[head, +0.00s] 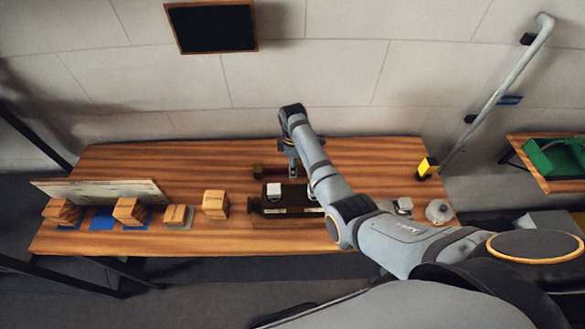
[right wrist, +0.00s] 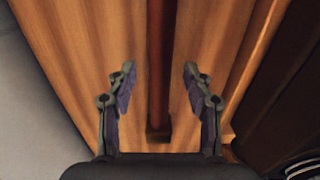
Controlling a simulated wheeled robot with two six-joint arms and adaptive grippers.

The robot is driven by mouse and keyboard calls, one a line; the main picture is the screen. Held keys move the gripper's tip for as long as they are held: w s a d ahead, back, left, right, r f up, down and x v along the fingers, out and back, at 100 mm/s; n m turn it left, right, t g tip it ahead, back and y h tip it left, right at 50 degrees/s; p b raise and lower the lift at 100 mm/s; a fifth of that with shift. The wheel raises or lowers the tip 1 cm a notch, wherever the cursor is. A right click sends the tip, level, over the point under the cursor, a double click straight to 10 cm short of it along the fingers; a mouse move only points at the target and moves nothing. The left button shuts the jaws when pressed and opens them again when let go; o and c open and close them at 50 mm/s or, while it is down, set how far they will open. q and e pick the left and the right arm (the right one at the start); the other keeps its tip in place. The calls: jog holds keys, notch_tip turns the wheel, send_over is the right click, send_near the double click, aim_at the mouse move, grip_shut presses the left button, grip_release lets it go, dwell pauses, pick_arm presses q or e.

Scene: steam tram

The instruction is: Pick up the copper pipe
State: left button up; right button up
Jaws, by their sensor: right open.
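The copper pipe (right wrist: 161,60) shows in the right wrist view as a long reddish-brown bar running up the middle over the wooden table. Its near end meets a small dark brown block (right wrist: 158,134). My right gripper (right wrist: 160,85) is open, its two fingers on either side of the pipe's line with gaps on both sides. I cannot tell its exact height above the pipe. In the head view the right gripper (head: 292,170) points down at the back middle of the table, beside a short visible stretch of the pipe (head: 273,172); my arm hides the rest. My left gripper is not in view.
A dark machine with a white block (head: 274,190) stands in front of the gripper. Several wooden blocks (head: 215,204) and a leaning board (head: 100,191) are at left. A yellow-black object (head: 427,168) is at right. Table (head: 180,160) is clear at back left.

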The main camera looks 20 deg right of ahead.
jog(key=shift+f, duration=0.95)
grip_shut()
jog(key=shift+r, duration=0.1)
